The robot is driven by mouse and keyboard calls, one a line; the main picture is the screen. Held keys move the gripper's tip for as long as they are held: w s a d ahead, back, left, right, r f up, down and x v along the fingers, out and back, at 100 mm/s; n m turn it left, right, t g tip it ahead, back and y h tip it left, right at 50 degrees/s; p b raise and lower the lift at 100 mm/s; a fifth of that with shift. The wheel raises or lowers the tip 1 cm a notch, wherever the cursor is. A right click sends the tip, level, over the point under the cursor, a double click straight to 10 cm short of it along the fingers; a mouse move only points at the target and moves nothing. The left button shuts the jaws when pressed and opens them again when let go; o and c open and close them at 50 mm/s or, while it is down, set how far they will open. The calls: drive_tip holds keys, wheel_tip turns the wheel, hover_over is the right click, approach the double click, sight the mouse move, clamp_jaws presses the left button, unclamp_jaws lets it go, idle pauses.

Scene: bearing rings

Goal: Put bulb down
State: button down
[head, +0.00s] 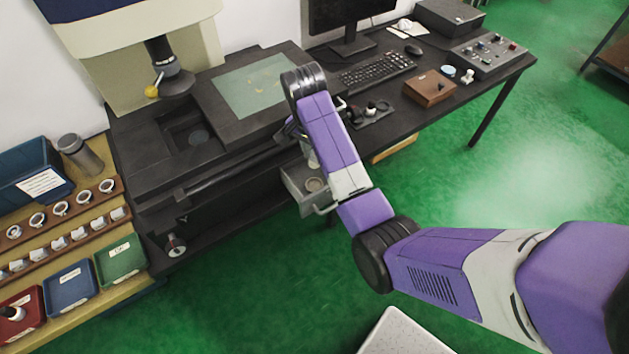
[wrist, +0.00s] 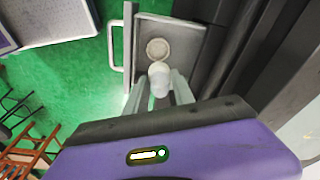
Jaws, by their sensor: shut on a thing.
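A whitish bulb (wrist: 159,76) is between the two fingers of my gripper (wrist: 158,84) in the wrist view. My gripper is shut on it. In the wrist view the bulb overlaps the near end of an open grey drawer (wrist: 180,34). A round pale disc or socket (wrist: 157,48) lies in the drawer, just beyond the bulb. I cannot tell whether the bulb touches anything below. In the head view the drawer (head: 292,181) stands out from under the dark machine bench, with the round piece (head: 315,185) inside. My arm hides most of the gripper there.
The drawer's handle (wrist: 114,45) sticks out over the green floor. The dark machine bed (head: 150,130) is close beside the drawer. A wooden box (head: 430,88) and keyboard (head: 378,70) are on the bench. A rack with rings and coloured bins (head: 70,285) stands at left.

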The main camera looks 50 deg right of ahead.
wheel_tip(320, 180, down, 11)
drive_tip(key=shift+f+p, duration=0.1)
drive_tip(key=shift+p, duration=0.2)
drive_tip(key=shift+f, duration=0.1)
drive_tip(key=c, duration=1.3)
unclamp_jaws()
drive_tip(key=shift+c, duration=0.2)
drive_tip(key=r, duration=0.4)
drive_tip(key=a+r, duration=0.1)
drive_tip(key=r, duration=0.7)
drive_tip(key=shift+s+a+r+b, duration=0.1)
drive_tip(key=shift+a+b, duration=0.2)
drive_tip(key=shift+a, duration=0.05)
